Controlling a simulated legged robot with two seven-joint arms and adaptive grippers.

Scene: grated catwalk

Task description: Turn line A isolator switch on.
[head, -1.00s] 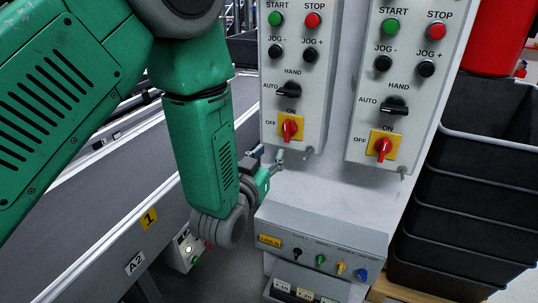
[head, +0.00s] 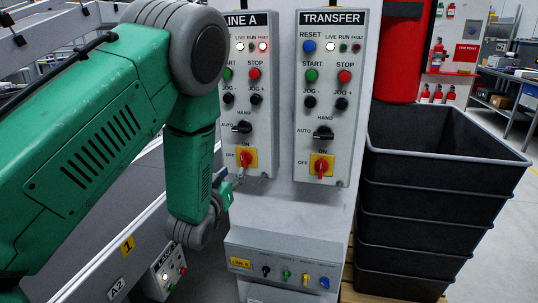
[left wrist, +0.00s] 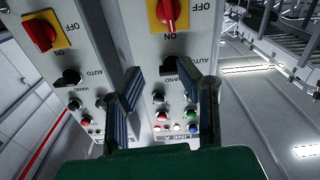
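The Line A isolator switch (head: 246,158) is a red handle on a yellow plate, low on the left panel. Its handle looks roughly upright in the head view, but I cannot read its setting surely. It also shows at the top of the left wrist view (left wrist: 168,12), which sees the panels upside down. My left gripper (head: 239,178) is just below and left of this switch, apart from it as far as I can see. In the left wrist view its two fingers (left wrist: 170,88) are spread, with nothing between them. My right gripper is not in view.
The TRANSFER panel (head: 326,100) stands to the right with a similar red isolator (head: 321,166). Stacked black crates (head: 436,200) are at the right. A conveyor (head: 80,245) runs at the left.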

